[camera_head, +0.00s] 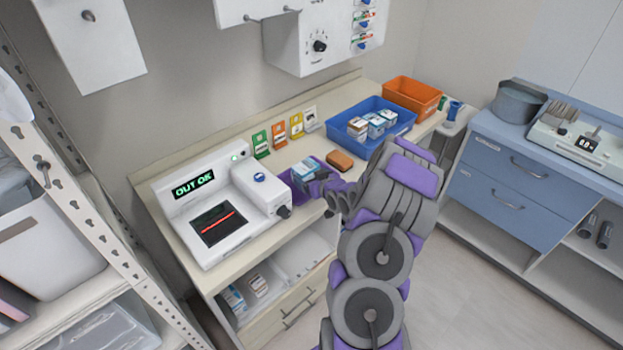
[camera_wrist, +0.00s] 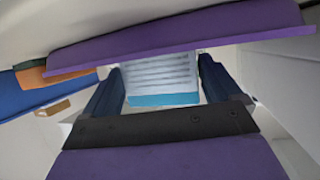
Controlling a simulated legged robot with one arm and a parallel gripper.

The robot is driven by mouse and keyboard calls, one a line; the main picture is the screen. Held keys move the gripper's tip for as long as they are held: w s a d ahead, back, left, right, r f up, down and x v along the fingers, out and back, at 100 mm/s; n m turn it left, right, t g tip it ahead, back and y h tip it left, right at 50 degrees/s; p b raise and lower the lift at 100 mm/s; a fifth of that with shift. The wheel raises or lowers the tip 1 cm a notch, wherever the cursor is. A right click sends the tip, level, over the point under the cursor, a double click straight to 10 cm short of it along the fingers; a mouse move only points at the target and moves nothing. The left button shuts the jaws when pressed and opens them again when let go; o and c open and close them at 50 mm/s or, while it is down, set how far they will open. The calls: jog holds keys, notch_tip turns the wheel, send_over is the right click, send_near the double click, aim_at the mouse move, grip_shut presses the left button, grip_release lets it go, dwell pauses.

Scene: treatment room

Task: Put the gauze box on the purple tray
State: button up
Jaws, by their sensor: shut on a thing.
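My gripper (camera_head: 308,176) is shut on the gauze box (camera_head: 303,170), a small white and blue box, just right of the white device. In the wrist view the gauze box (camera_wrist: 163,78) sits between the two dark fingers, with printed lines and a blue band. Purple surface, apparently the purple tray (camera_head: 287,177), shows by the gripper, mostly hidden by the box and my purple-grey arm. A long purple strip (camera_wrist: 180,35) crosses the wrist view, apparently the tray's edge. I cannot tell whether the box touches the tray.
The white device (camera_head: 215,205) with a lit screen stands left on the counter. Several coloured cards (camera_head: 279,134) stand behind. A brown block (camera_head: 340,160) lies right of the gripper. A blue bin (camera_head: 372,147) holding boxes and an orange bin (camera_head: 411,95) stand further right.

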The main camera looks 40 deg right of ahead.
jog(key=o, duration=0.8)
jog(key=shift+o, duration=0.2)
jog(key=p+v, duration=0.2)
jog(key=v, duration=1)
jog(key=s+a+r+n+g, duration=0.1)
jog(key=s+a+r+g, duration=0.2)
jog(key=a, duration=0.4)
jog(key=s+a+r+n+g, duration=0.1)
jog(key=a+r+g, duration=0.3)
jog(key=a, duration=0.3)
jog(key=s+a+r+g+y, duration=0.1)
jog(key=s+a+r+g, duration=0.3)
jog(key=s+a, duration=0.6)
jog(key=s+a+r+g, duration=0.4)
jog(key=s+a+r, duration=0.3)
jog(key=s, duration=1)
jog(key=a, duration=0.3)
jog(key=shift+a+y, duration=0.2)
jog(key=shift+y, duration=0.2)
